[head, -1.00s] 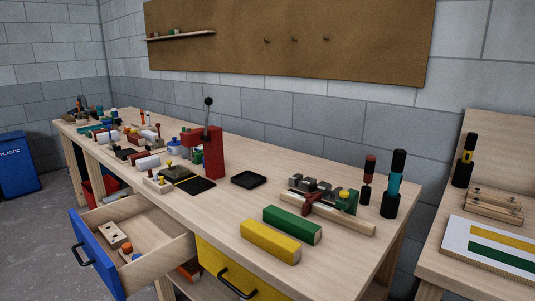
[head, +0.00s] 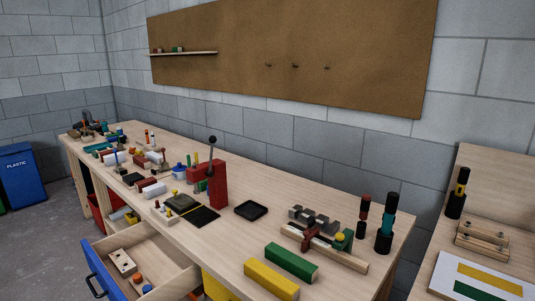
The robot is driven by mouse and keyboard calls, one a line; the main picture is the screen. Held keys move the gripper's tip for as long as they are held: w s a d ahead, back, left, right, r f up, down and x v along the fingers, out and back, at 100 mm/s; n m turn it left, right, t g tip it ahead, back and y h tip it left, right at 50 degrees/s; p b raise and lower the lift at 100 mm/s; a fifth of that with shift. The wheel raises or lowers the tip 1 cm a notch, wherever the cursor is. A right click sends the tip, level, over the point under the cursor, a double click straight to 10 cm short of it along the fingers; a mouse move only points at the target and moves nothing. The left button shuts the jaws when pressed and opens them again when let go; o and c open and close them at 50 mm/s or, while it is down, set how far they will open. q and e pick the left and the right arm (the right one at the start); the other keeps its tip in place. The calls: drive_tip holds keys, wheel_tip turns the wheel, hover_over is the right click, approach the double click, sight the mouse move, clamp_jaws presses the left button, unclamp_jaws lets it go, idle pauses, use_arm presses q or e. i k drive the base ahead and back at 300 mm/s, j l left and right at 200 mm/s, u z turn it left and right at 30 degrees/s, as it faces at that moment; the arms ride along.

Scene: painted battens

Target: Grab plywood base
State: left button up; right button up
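I cannot tell for certain which piece is the plywood base. On the right-hand bench lies a pale sheet or board (head: 450,272) with a yellow and a green stripe, cut off by the picture's lower edge. Behind it sits a low wooden piece (head: 481,240) with dark fittings. A yellow batten (head: 271,280) and a green batten (head: 291,263) lie side by side, apart, on the main workbench. Neither of my grippers is in view.
The workbench (head: 225,241) holds a red lever press (head: 217,185), a black tray (head: 251,210), a clamp fixture (head: 322,238) and dark bottles (head: 386,225). A blue-fronted drawer (head: 96,268) stands open at left. A blue bin (head: 22,175) is on the floor.

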sight(124, 264)
drive_tip(key=u, duration=1.2)
